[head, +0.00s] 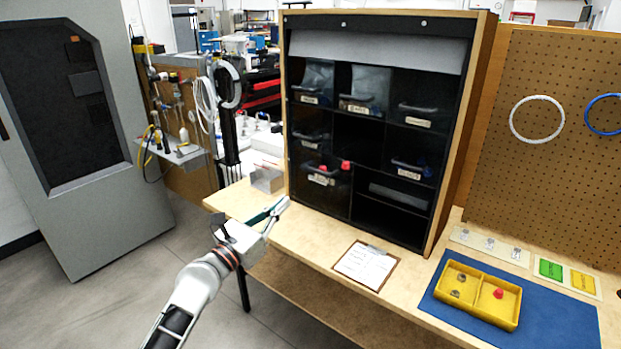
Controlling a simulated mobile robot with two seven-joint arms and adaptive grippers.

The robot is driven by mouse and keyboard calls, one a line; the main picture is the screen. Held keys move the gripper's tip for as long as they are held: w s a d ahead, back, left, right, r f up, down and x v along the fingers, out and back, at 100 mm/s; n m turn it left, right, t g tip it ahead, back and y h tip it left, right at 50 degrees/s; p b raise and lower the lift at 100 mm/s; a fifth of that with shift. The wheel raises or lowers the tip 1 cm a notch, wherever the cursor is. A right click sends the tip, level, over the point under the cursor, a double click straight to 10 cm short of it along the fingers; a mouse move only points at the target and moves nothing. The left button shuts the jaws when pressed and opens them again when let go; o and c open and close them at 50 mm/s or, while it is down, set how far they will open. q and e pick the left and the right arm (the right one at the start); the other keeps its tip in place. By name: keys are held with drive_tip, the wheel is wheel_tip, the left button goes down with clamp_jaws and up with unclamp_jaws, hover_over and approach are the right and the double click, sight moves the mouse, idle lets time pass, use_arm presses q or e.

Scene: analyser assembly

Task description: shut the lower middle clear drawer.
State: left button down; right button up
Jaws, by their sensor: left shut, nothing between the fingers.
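A dark cabinet (394,23) holds several clear drawers with white labels. A clear drawer with red pieces (322,180) is low on its left side and looks pulled forward, though the dark interior makes this hard to judge. I cannot tell for sure whether it is the lower middle one. My left gripper (282,203) is shut and empty, in front of the cabinet's lower left corner, near the table's left part. It appears apart from the drawers. My right gripper is not in view.
A clipboard with paper (366,264) lies on the wooden table (316,237) before the cabinet. A yellow divided tray (450,289) holding a red piece and small parts sits on a blue mat (550,325). A small clear box (267,180) stands left of the cabinet.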

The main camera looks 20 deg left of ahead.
use_arm(q)
approach(316, 172)
drive_tip(key=x, duration=0.5)
drive_tip(key=shift+w+b, duration=0.2)
drive_tip(key=shift+b, duration=0.2)
drive_tip(key=shift+w+d, duration=0.25)
drive_tip(key=shift+w, duration=0.4)
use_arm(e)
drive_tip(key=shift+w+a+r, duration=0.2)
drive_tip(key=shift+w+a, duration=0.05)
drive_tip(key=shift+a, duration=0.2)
use_arm(q)
drive_tip(key=shift+w, duration=0.1)
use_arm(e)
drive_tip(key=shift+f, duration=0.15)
